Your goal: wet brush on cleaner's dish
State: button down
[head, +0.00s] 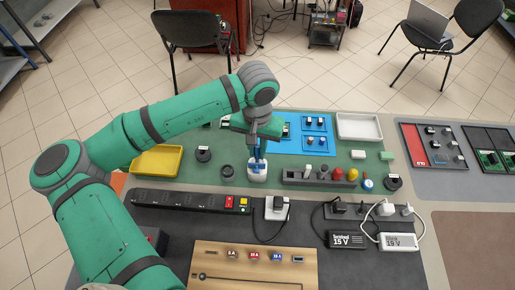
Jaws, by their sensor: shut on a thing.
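My green arm reaches over the bench in the head view, and my gripper (258,146) points down near the middle of the green mat. It is shut on a slim, dark-blue upright piece, apparently the brush (257,155). Right below is a white container with a blue label, apparently the cleaner (257,174), standing on the mat. The brush's lower end meets or overlaps the container's top. I cannot tell whether they touch. The dish on the cleaner's top is too small and too covered to make out.
A black roll (227,171) stands left of the cleaner, and a grey holder (310,183) with knobs stands close on its right. A yellow tray (157,161), blue board (315,146) and white tray (359,127) lie around. A black power strip (185,200) lies in front.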

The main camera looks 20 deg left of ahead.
jog(key=shift+r, duration=3.45)
